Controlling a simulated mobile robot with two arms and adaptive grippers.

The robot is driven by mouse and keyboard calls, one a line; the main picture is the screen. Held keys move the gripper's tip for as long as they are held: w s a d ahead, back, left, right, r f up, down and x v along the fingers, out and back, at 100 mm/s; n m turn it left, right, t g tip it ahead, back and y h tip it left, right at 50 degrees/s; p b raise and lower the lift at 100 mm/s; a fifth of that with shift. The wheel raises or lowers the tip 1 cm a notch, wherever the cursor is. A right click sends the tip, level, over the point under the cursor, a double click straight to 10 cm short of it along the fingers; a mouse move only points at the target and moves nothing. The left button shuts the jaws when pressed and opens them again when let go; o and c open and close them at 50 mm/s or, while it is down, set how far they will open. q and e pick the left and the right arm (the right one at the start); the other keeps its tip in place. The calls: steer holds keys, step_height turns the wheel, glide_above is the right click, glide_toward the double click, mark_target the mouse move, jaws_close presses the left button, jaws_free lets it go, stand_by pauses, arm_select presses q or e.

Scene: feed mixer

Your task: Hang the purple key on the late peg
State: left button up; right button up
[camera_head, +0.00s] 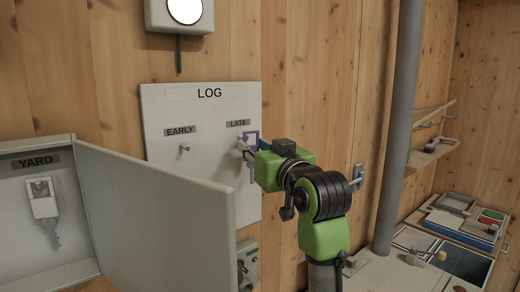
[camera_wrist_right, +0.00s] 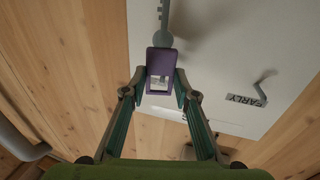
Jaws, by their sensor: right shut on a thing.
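The purple key (camera_head: 251,136) has a square purple head with a hole. My right gripper (camera_head: 253,150) is shut on it, in front of the log board near the LATE label (camera_head: 238,123). In the right wrist view the key (camera_wrist_right: 160,56) sits between the two fingertips (camera_wrist_right: 160,84), its grey shaft pointing up in the picture. The late peg (camera_head: 242,142) is mostly hidden by the key and gripper. A small pale part shows through the head's hole; I cannot tell whether the peg passes through it. My left gripper is out of view.
The early peg (camera_head: 184,148) on the log board (camera_head: 205,190) is empty. An open cabinet door (camera_head: 160,215) stands in front of the board's lower left. The YARD cabinet (camera_head: 35,150) holds a grey key (camera_head: 45,205). A grey pipe (camera_head: 400,130) rises at right.

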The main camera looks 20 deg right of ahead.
mark_target(248, 161)
steer(key=shift+w+a+f, duration=0.25)
steer(key=shift+w, duration=0.4)
steer(key=shift+w+a+f, duration=0.2)
steer(key=shift+w+a, duration=0.05)
steer(key=shift+w, duration=0.4)
steer(key=o, duration=1.2)
steer(key=shift+c, duration=0.2)
steer(key=shift+s, duration=0.1)
